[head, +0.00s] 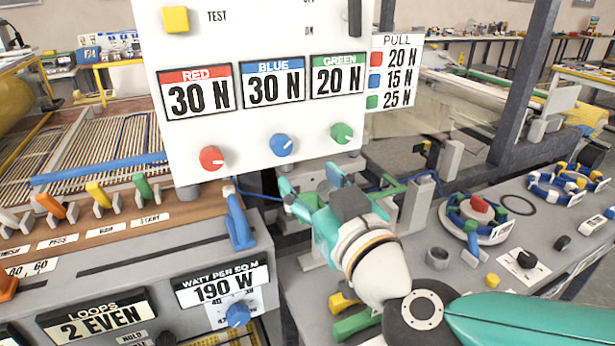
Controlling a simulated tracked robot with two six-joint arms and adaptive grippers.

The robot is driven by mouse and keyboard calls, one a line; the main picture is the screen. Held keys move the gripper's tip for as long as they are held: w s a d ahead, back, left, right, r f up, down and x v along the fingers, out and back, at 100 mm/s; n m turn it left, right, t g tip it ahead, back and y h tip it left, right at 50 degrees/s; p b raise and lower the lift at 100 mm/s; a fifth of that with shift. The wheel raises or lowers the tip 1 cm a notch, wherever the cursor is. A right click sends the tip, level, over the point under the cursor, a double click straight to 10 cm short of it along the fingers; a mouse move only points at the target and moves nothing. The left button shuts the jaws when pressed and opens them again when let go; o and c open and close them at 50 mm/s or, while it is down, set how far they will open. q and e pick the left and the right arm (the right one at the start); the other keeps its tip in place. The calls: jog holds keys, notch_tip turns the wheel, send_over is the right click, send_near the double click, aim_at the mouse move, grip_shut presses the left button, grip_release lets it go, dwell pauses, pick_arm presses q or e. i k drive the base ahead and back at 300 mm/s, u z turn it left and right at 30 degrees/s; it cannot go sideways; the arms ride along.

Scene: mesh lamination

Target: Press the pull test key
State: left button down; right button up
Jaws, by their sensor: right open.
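A yellow square key (176,19) labelled TEST sits at the upper left of an upright white panel (235,125). The panel carries three displays: RED 30 N (196,93), BLUE 30 N (273,83) and GREEN 20 N (338,75). Below them are a red knob (211,158), a blue knob (281,145) and a green knob (342,133). A PULL card (397,72) at its right lists red 20 N, blue 15 N, green 25 N. My right gripper (311,187) is open and apart from the key, below the knobs. My left gripper is out of view.
Left of the panel is a console with coloured levers (97,195), a LOOPS display (97,317) and a WATT display (223,287). A blue handle (238,218) stands left of my gripper. A grey bench (520,220) at right holds a red button (481,203) and coloured rings.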

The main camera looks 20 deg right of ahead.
aim_at(176, 19)
jog(key=u, duration=0.05)
jog(key=k, duration=1)
jog(key=z, duration=0.05)
